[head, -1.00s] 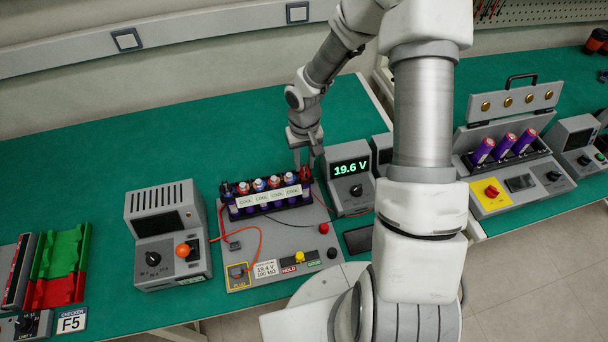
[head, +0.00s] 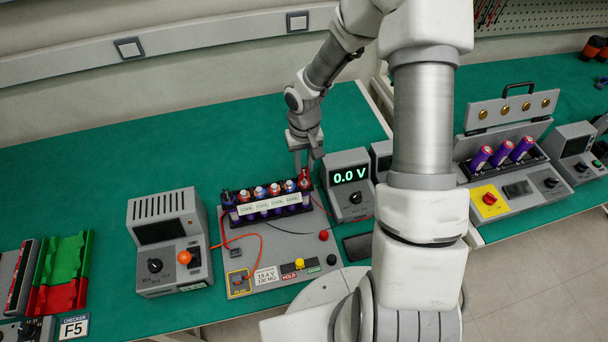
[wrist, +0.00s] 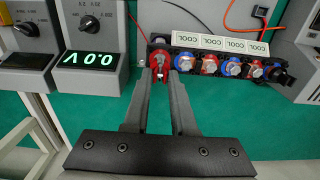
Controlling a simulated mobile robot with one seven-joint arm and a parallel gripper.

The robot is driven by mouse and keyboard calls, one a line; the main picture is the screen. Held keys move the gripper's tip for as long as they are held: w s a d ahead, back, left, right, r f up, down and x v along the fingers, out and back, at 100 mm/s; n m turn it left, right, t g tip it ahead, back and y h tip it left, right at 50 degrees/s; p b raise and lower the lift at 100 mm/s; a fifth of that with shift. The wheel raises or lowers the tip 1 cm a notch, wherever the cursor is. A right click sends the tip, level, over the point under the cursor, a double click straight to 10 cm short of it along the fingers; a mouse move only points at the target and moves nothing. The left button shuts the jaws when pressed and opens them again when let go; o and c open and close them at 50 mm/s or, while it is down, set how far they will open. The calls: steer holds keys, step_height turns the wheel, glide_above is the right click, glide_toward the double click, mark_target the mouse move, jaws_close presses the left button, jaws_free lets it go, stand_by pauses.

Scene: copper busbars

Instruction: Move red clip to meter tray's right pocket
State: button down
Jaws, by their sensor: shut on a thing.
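The red clip (wrist: 160,68) is between the fingertips of my gripper (wrist: 166,78) in the wrist view. In the head view the clip (head: 305,182) shows red below my gripper (head: 304,168), at the right end of the cell row. I cannot tell whether it touches the end terminal. The meter (head: 348,183) stands just right of the row and reads 0.0 V; it also shows in the wrist view (wrist: 88,57). A dark flat piece (head: 358,246) lies in front of the meter, partly behind my arm. I cannot make out pockets in it.
The rack of several red and blue cells (head: 267,214), with COOL labels, sits on a grey board (head: 262,262). An orange lead (head: 262,245) runs at its left. A grey box with an orange knob (head: 168,245) stands further left. Green bench (head: 220,140) behind the row is clear.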

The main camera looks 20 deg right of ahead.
steer(key=shift+r+p, duration=0.35)
steer(key=shift+r, duration=0.5)
steer(key=shift+f, duration=0.1)
steer(key=shift+s+d+f, duration=0.1)
steer(key=shift+d+f, duration=0.05)
steer(key=shift+s+d+f+m+b, duration=1)
steer(key=shift+s+d+f+b, duration=1.65)
steer(key=shift+d, duration=0.5)
steer(key=shift+s+d+f+m+b, duration=1)
steer(key=shift+s+d+f+b, duration=1.3)
steer(key=shift+s+d+f, duration=0.6)
steer(key=shift+s+d+f+m+b, duration=1)
steer(key=shift+s+d+f+b, duration=1.7)
steer(key=shift+d, duration=0.75)
steer(key=shift+s+r, duration=0.15)
steer(key=shift+r, duration=0.1)
steer(key=shift+f+b, duration=0.3)
steer(key=shift+f, duration=0.2)
